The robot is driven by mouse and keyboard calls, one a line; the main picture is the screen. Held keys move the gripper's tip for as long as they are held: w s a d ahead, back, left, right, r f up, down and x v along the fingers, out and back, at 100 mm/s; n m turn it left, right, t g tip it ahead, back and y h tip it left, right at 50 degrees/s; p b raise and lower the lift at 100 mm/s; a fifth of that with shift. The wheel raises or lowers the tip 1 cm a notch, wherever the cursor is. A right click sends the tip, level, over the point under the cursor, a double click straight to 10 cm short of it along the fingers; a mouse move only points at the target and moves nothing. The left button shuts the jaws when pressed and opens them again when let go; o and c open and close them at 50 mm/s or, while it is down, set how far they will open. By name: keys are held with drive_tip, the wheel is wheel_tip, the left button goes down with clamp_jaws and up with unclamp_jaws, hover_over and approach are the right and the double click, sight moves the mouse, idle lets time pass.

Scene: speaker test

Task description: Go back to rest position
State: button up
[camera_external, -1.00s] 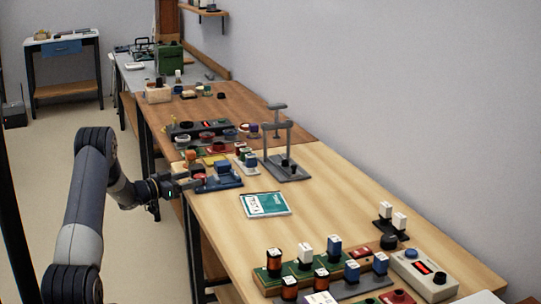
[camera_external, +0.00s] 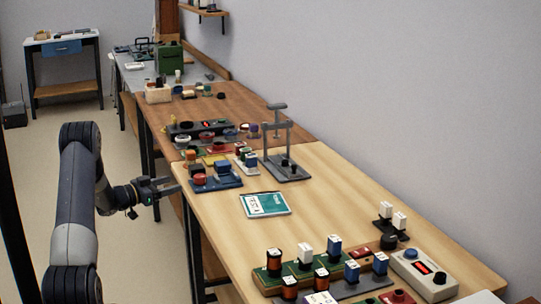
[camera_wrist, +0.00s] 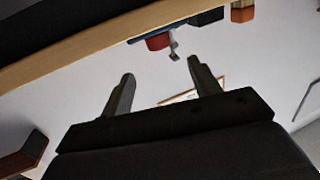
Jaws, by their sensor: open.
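My gripper (camera_external: 170,186) is at the left edge of the workbench in the external view, beside a blue tray and apart from it. In the wrist view my gripper (camera_wrist: 160,85) has its two fingers spread with nothing between them. The blue tray (camera_external: 230,182) lies on the bench near its left edge. It carries a red round part (camera_external: 199,179) and a dark blue block (camera_external: 222,167). The red part also shows near the top of the wrist view (camera_wrist: 158,42).
A grey press stand (camera_external: 290,172) stands right of the tray. A teal booklet (camera_external: 265,204) lies on the bare wooden bench top (camera_external: 330,205). Coils and blocks on a green board (camera_external: 270,277) and a grey control box (camera_external: 424,275) stand nearer. The floor (camera_external: 150,255) left of the bench is clear.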

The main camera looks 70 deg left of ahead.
sight(196, 177)
drive_tip(key=x, duration=0.9)
drive_tip(key=shift+w, duration=0.35)
drive_tip(key=shift+w+a+f, duration=0.1)
drive_tip(key=shift+w, duration=0.1)
drive_tip(key=shift+n+g+y, duration=0.3)
drive_tip(key=shift+n+y, duration=0.3)
drive_tip(key=shift+y, duration=0.3)
drive_tip(key=shift+y+b, duration=0.3)
drive_tip(key=shift+s+h, duration=0.1)
drive_tip(key=shift+h, duration=0.5)
